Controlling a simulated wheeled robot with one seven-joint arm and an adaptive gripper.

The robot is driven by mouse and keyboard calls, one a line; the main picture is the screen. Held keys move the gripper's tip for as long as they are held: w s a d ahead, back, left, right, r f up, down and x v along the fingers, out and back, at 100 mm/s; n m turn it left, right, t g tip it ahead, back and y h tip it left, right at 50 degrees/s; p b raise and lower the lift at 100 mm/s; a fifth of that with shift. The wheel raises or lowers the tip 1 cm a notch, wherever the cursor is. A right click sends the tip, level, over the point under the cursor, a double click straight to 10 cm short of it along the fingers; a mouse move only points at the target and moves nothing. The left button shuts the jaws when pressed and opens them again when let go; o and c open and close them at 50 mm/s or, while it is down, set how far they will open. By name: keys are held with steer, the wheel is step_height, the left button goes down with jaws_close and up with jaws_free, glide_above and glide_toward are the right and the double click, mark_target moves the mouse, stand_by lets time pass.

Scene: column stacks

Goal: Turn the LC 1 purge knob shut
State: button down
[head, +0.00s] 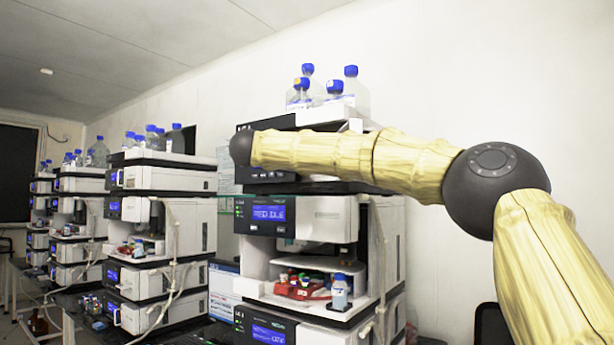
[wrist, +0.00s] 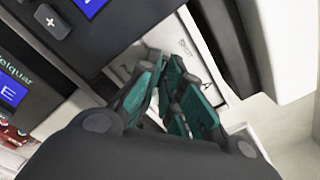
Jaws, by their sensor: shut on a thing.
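The nearest instrument stack (head: 268,178) stands in the middle of the head view, with bottles on top. My arm reaches across its upper module, and my gripper is hidden there. In the wrist view my gripper (wrist: 165,66) has its teal-padded fingers close together at a pale front panel (wrist: 192,42), beside a dark panel with a blue display. The fingers are shut on the purge knob, which they hide almost wholly. Its turn angle cannot be seen.
Solvent bottles (head: 351,90) with blue caps stand in a tray on top of the nearest stack. An open bay below holds a red rack (head: 300,287) and a small bottle (head: 340,293). More stacks (head: 160,235) line the left. The wall side at right is mostly clear.

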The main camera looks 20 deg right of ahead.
steer(key=m+b, duration=0.2)
steer(key=f+m+b, duration=0.1)
steer(key=m+b, duration=0.1)
steer(key=b, duration=0.1)
steer(key=m+b, duration=0.3)
steer(key=shift+w+r, duration=0.1)
steer(key=shift+r, duration=0.2)
steer(key=shift+r+m, duration=0.1)
steer(key=shift+m, duration=0.3)
steer(key=c, duration=1.6)
jaws_free()
steer(key=shift+a, duration=0.15)
steer(key=v, duration=1.2)
